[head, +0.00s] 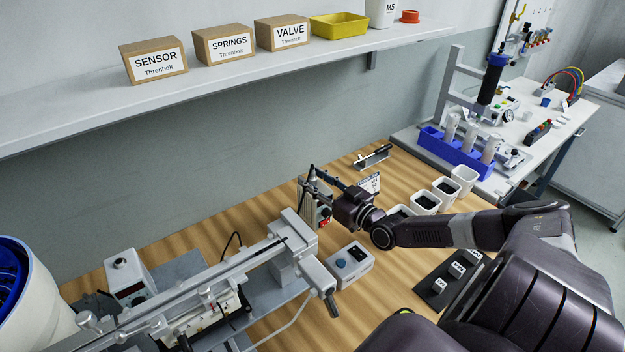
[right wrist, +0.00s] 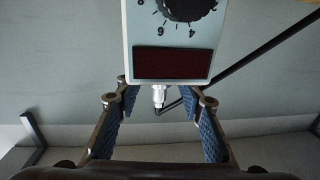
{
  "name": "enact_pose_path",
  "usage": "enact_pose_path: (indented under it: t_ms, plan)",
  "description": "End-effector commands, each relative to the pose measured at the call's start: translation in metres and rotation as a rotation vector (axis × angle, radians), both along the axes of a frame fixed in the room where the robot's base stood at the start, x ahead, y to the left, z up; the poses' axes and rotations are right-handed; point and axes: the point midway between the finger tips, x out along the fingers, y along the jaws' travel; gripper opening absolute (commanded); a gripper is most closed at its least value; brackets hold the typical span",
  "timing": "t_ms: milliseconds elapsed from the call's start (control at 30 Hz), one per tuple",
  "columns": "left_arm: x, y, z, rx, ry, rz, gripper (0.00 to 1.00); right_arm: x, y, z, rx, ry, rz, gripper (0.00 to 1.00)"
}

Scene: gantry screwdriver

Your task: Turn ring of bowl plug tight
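The bowl plug (right wrist: 158,96), a small metal connector with a ring, sits at the edge of a grey controller box (right wrist: 200,40) that has a black dial and a dark red display. The box also shows in the head view (head: 310,205), where the plug cannot be made out. My right gripper (right wrist: 158,103) is open, with blue pads on both sides of the plug and clear gaps to it. In the head view my right gripper (head: 322,178) is beside the box. My left gripper is not in view. The feeder bowl (head: 25,290) is white with a blue inside, at the left.
A gantry rail (head: 200,295) crosses the lower left. A small box with a blue button (head: 350,262) stands near my right arm. White bins (head: 427,201) stand at the right of the wooden table. A shelf (head: 220,85) hangs above.

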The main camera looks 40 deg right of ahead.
Motion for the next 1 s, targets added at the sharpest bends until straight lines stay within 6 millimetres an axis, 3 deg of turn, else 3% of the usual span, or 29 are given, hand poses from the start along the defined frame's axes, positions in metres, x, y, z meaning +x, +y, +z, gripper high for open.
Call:
enact_pose_path:
  t_ms: [400,700,1000]
  plan:
    - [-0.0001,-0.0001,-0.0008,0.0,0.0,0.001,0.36,0.0061,0.0001,-0.0004,0.001,0.001,0.0,0.35]
    - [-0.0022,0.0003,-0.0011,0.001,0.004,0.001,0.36,0.0061,0.0001,-0.0002,0.001,0.001,0.0,0.02]
    - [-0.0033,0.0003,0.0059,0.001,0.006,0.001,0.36,0.0061,0.0002,0.0022,0.002,0.0,-0.012,0.0]
